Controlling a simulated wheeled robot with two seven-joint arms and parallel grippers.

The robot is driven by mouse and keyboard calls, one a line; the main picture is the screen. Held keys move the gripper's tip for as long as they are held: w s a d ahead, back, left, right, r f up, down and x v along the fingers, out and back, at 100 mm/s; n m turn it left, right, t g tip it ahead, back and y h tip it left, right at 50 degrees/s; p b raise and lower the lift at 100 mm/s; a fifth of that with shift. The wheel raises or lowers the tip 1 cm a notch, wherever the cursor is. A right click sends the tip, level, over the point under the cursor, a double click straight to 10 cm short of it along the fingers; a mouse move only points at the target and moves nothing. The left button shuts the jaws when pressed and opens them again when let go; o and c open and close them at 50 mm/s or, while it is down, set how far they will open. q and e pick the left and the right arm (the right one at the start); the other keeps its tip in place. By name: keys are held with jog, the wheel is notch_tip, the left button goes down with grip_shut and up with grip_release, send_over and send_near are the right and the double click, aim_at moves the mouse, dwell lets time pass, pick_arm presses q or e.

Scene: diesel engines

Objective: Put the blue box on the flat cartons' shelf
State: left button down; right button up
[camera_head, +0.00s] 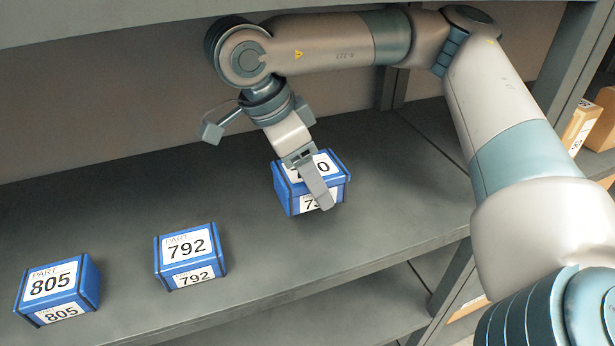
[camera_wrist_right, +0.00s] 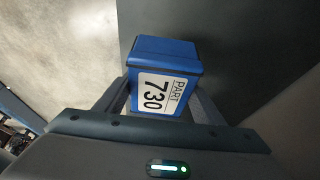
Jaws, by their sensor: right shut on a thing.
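A blue box with a white label (camera_head: 285,184) is at the middle of a grey shelf (camera_head: 120,205). My right gripper (camera_head: 318,190) is shut on it, with one finger showing across its front. The right wrist view shows the same blue box (camera_wrist_right: 165,65) between the fingers, its label reading PART 730. Whether the box touches the shelf or hangs just above it, I cannot tell. No shelf of flat cartons can be made out for sure. My left gripper is not in view.
Two more blue boxes, labelled 792 (camera_head: 190,256) and 805 (camera_head: 57,290), stand to the left on the same shelf. A shelf board is above and another below. A grey upright (camera_head: 568,70) stands at right, with brown cartons (camera_head: 582,125) beyond it.

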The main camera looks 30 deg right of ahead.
jog(key=shift+w+a+f+n+b, duration=0.2)
jog(key=shift+w+f+n+b, duration=0.1)
jog(key=shift+f+n, duration=0.25)
jog(key=w+a+f+n+t+b, duration=0.1)
jog(key=w+f+n, duration=0.1)
jog(key=n, duration=0.2)
jog(key=w+a+f+n+t+y+b, duration=0.1)
jog(key=w+a+f+n+t+b, duration=0.1)
jog(key=n, duration=0.3)
jog(key=w+a+f+n+t+y+b, duration=0.1)
jog(key=w+a+f+n, duration=0.1)
jog(key=f+n, duration=0.1)
jog(key=shift+w+a+n+t+b, duration=0.15)
jog(key=shift+a+n+t+b, duration=0.2)
jog(key=shift+n, duration=0.3)
jog(key=shift+w+a+f+n+t+y, duration=0.1)
jog(key=shift+w+a+n+t+y, duration=0.15)
jog(key=shift+n, duration=0.45)
jog(key=shift+w+a+f+n+t+y, duration=0.1)
jog(key=shift+w+a+n+y, duration=0.2)
jog(key=shift+n, duration=0.4)
